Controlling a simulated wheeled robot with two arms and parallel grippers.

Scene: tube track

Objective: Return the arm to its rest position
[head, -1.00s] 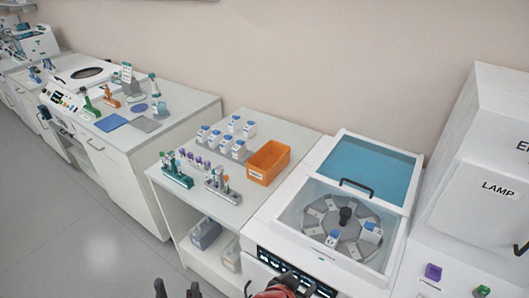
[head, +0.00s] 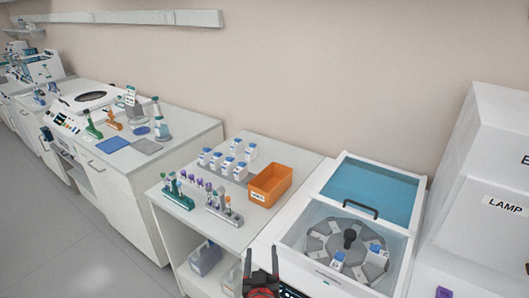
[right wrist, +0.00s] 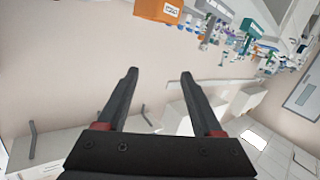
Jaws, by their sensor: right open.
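My right gripper (head: 262,264) is at the bottom middle of the head view, in front of the centrifuge (head: 290,240). It points up, open and empty. In the right wrist view its two dark fingers (right wrist: 160,85) stand wide apart with nothing between them, only wall behind. My left gripper is not in the head view.
A white bench (head: 226,240) holds an orange bin (head: 271,190), white bottles (head: 228,168), a green tube rack (head: 178,198) and a grey tube rack (head: 222,214). The centrifuge lid is up, with blue-and-white items in its rotor (head: 330,238). A LAMP box (head: 490,200) stands right.

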